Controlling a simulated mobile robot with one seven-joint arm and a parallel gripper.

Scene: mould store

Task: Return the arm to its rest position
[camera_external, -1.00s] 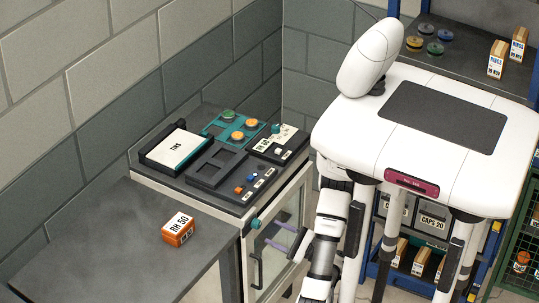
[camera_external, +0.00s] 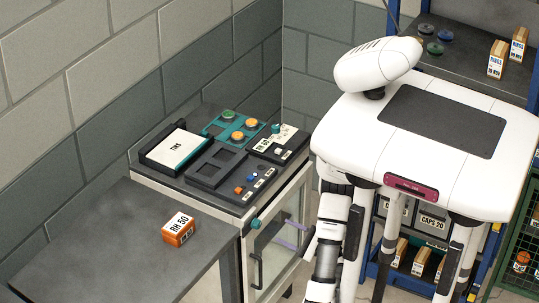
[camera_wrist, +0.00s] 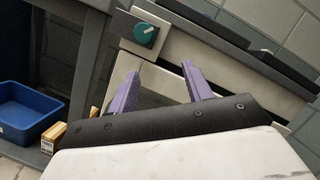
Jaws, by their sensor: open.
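My gripper (camera_external: 292,235) is low at the front of the cabinet (camera_external: 277,262), left of my white body, with its purple fingers pointing left. In the wrist view, the two purple fingers of my gripper (camera_wrist: 160,83) stand apart with nothing between them. The teal knob (camera_wrist: 146,34) on the cabinet front is beyond the fingertips, and it also shows in the external view (camera_external: 255,224). My arm hangs down beside my body, and its lower part is cut off by the bottom edge.
An orange box marked RH 50 (camera_external: 179,229) sits on the grey table (camera_external: 110,255). Trays, a TINS case (camera_external: 178,146) and a small panel lie on the cabinet top. A blue rack (camera_external: 456,66) stands behind me. In the wrist view, a blue bin (camera_wrist: 27,113) is at left.

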